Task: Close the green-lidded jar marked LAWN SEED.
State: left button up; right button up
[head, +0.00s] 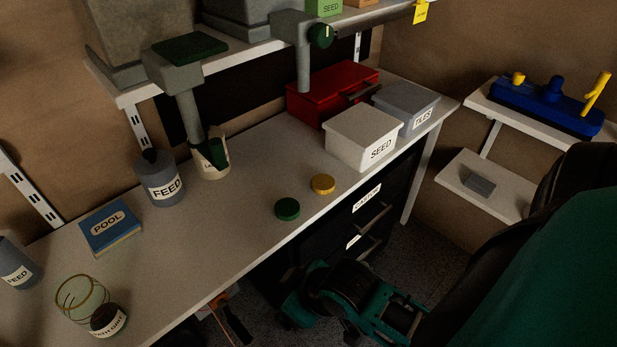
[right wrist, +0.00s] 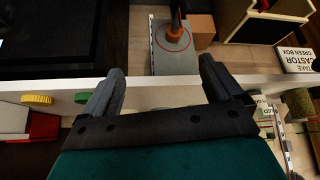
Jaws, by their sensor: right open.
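I cannot read LAWN SEED on any jar. A pale green glass jar or lid with gold rings (head: 82,298) is at the near left of the bench, beside a dark labelled jar (head: 108,320). A green round lid or cap (head: 287,209) lies by the bench's front edge, and also shows in the right wrist view (right wrist: 82,97). My right gripper (head: 287,305) is in front of the bench. In the right wrist view its two dark fingers (right wrist: 163,85) are spread apart with nothing between them. My left gripper is not in view.
A yellow lid (head: 323,184) lies beside the green one. A FEED jar (head: 162,180), a blue POOL box (head: 110,228), a white SEED box (head: 360,137) and a red toolbox (head: 325,92) stand on the bench. A shelf (head: 125,98) overhangs the back. Mid-bench is clear.

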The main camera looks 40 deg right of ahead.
jog(key=w+d+r+n+g, duration=0.1)
jog(key=w+r+n+g, duration=0.1)
jog(key=w+n, duration=0.2)
jog(key=w+d+r+n+g+b, duration=0.1)
jog(key=w+d+n, duration=0.1)
jog(key=w+n, duration=0.3)
jog(key=w+d+r+n+g+h, duration=0.1)
jog(key=w+d+r+n+g, duration=0.1)
jog(key=w+n, duration=0.3)
jog(key=shift+w+d+r+n+g+b, duration=0.15)
jog(key=shift+n+b, duration=0.05)
jog(key=shift+n, duration=0.65)
jog(key=shift+w+d+r+n+g+b, duration=0.1)
jog(key=shift+r+n+g+b, duration=0.1)
jog(key=shift+n, duration=0.65)
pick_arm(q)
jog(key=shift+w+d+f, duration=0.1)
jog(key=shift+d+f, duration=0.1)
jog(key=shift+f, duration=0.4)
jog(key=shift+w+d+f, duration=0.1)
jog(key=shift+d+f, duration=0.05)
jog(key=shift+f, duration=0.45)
pick_arm(e)
notch_tip(320, 180, up, 7)
jog(key=n, duration=0.2)
send_over(288, 205)
jog(key=shift+f+g+h, duration=0.2)
jog(key=shift+g+h, duration=0.1)
jog(key=shift+g, duration=0.05)
